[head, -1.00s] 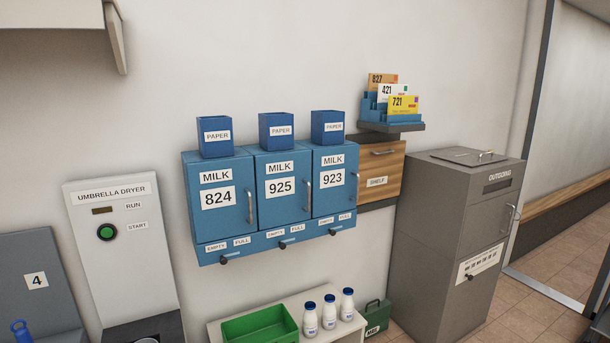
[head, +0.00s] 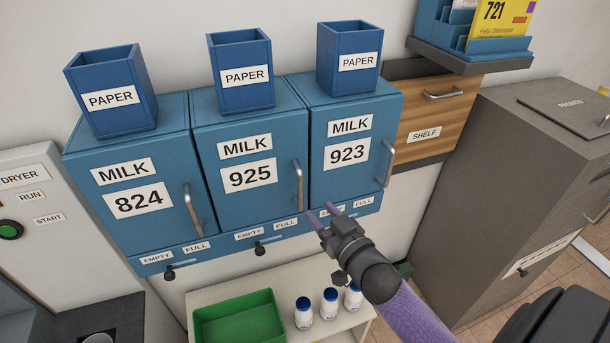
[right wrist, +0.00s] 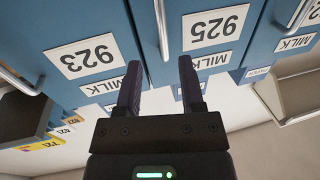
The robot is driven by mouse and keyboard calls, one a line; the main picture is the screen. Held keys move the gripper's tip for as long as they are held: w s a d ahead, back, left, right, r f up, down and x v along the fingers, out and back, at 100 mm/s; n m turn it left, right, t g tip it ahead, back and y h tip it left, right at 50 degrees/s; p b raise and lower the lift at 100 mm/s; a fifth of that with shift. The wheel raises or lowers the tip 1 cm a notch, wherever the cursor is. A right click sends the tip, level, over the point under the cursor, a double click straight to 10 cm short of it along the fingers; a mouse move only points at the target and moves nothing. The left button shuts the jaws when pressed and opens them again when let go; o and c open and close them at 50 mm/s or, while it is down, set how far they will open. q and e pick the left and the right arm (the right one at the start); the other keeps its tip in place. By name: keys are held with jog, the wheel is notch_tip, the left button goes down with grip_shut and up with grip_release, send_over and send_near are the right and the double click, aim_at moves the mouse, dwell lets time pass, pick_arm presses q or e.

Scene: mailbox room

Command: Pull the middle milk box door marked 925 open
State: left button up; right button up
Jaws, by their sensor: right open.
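The middle milk box door marked 925 (head: 250,205) is blue and shut. Its vertical metal handle (head: 298,186) is on the door's right side. In the right wrist view, upside down, the 925 door (right wrist: 224,40) is right of centre and its handle (right wrist: 161,28) is just left of it. My right gripper (head: 319,214) is open and empty, below and slightly right of the handle in the head view. In the right wrist view its two fingers (right wrist: 160,88) point toward the boxes, near the handle but apart from it. My left gripper is not in view.
Doors 824 (head: 135,225) and 923 (head: 340,175) flank it, both shut, with handles (head: 193,210) (head: 387,163). Paper bins stand on top. Below are a green tray (head: 240,322) and milk bottles (head: 303,315).

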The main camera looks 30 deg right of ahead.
aim_at(302, 193)
jog(key=w+b, duration=0.1)
jog(key=w, duration=0.6)
jog(key=shift+f, duration=0.15)
jog(key=shift+w+b, duration=0.3)
jog(key=shift+w, duration=0.2)
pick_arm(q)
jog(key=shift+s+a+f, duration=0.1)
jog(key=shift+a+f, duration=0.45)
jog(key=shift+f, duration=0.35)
pick_arm(e)
jog(key=shift+c, duration=0.6)
grip_shut()
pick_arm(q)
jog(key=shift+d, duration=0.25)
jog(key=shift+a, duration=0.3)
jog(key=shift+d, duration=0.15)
